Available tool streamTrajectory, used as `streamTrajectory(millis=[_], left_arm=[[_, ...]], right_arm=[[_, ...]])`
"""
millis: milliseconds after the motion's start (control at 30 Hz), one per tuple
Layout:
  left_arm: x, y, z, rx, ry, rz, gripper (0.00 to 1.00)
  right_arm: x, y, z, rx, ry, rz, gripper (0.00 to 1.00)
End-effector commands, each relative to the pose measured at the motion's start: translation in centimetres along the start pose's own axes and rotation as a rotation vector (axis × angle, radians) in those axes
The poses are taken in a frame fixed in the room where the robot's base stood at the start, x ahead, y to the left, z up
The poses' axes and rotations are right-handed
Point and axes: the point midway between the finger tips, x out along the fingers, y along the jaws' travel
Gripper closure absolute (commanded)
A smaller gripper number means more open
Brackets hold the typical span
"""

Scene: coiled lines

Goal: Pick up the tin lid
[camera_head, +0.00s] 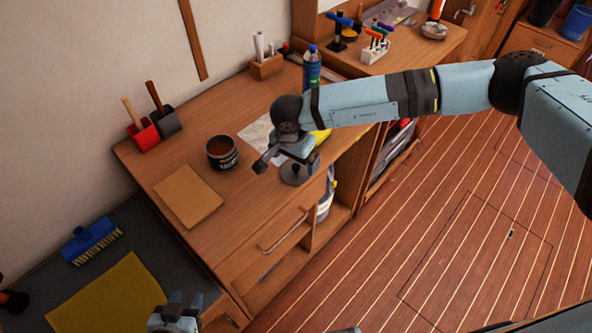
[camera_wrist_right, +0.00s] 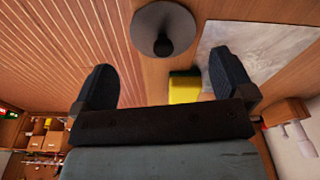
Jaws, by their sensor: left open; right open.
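The tin lid, a grey round disc with a darker knob, lies on the wooden desk (camera_head: 165,168) near its front edge (camera_head: 294,177). In the right wrist view the lid (camera_wrist_right: 150,14) is at the top, just beyond the fingertips and roughly centred between them. My right gripper (camera_head: 287,164) is open and empty above the lid and hides part of it in the head view; its two dark fingers also show in the right wrist view (camera_wrist_right: 163,66). My left gripper (camera_head: 183,299) is open at the bottom of the head view, away from the lid.
An open dark tin (camera_head: 222,154) with brown contents stands left of the lid. A tan board (camera_head: 188,196) lies nearer. A pale sheet (camera_head: 257,134) and a yellow item (camera_head: 321,135) lie behind the gripper. A blue bottle (camera_head: 311,68) stands farther back.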

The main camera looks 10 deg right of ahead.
Motion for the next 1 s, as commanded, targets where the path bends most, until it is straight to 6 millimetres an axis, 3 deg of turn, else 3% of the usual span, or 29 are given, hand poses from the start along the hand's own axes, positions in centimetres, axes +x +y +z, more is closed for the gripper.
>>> streamTrajectory(millis=[333, 633, 667, 800, 1000], left_arm=[[-0.7, 0.0, -1.0, 0.000, -0.001, 0.000, 0.57], [-0.6, 0.0, -1.0, 0.000, -0.001, 0.000, 0.57], [-0.6, 0.0, -1.0, 0.000, -0.001, 0.000, 0.57], [-0.6, 0.0, -1.0, 0.000, -0.001, 0.000, 0.57], [-0.7, 0.0, -1.0, 0.000, -0.001, -0.001, 0.57]], right_arm=[[4.5, -0.3, -0.5, 0.001, -0.001, 0.002, 0.00], [5.2, -0.3, -0.5, 0.000, -0.001, 0.000, 0.00], [5.1, -0.3, -0.5, 0.000, -0.001, 0.000, 0.02], [5.1, -0.3, -0.5, 0.001, -0.001, 0.000, 0.34], [5.1, -0.3, -0.5, 0.001, -0.001, 0.000, 0.37]])
